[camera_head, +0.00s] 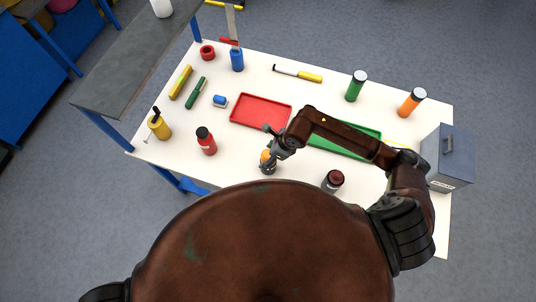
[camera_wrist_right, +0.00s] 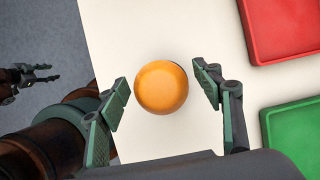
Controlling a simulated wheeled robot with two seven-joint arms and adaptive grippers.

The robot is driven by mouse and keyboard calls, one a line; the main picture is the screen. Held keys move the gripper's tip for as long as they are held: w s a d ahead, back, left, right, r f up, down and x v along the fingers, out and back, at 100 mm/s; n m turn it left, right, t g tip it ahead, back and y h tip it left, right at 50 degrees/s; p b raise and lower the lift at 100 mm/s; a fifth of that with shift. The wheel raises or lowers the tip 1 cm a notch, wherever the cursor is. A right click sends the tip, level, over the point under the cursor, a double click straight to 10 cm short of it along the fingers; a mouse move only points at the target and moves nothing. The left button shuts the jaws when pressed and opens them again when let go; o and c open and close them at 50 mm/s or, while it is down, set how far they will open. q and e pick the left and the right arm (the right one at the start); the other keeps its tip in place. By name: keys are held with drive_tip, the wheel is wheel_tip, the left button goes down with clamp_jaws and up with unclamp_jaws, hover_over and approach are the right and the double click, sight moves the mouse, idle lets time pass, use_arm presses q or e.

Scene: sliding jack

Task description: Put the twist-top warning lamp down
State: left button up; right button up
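The twist-top warning lamp (camera_head: 267,157) stands on the white table near its front edge, with an orange dome over a dark base. Its round orange top (camera_wrist_right: 161,88) fills the middle of the right wrist view and hides most of the base. My right gripper (camera_head: 274,147) is at the lamp from above. In the right wrist view its two green-grey fingers (camera_wrist_right: 162,82) are open, one on each side of the lamp, with visible gaps. My left gripper (camera_wrist_right: 45,74) shows small at the left of that view, its fingers apart and empty.
A red tray (camera_head: 261,97) and a green tray (camera_head: 372,134) lie behind the lamp. A red bottle (camera_head: 207,145) stands to its left, a dark red jar (camera_head: 333,180) to its right. A grey box (camera_head: 447,160) stands at the right edge. Bare table surrounds the lamp.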

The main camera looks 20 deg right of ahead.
drive_tip(key=shift+r, duration=0.1)
drive_tip(key=shift+d+r, duration=0.1)
drive_tip(key=shift+r, duration=0.15)
drive_tip(key=b+v, duration=0.1)
drive_tip(key=v, duration=1)
drive_tip(key=shift+r+b, duration=0.25)
drive_tip(key=shift+b, duration=0.05)
drive_tip(key=shift+s, duration=0.1)
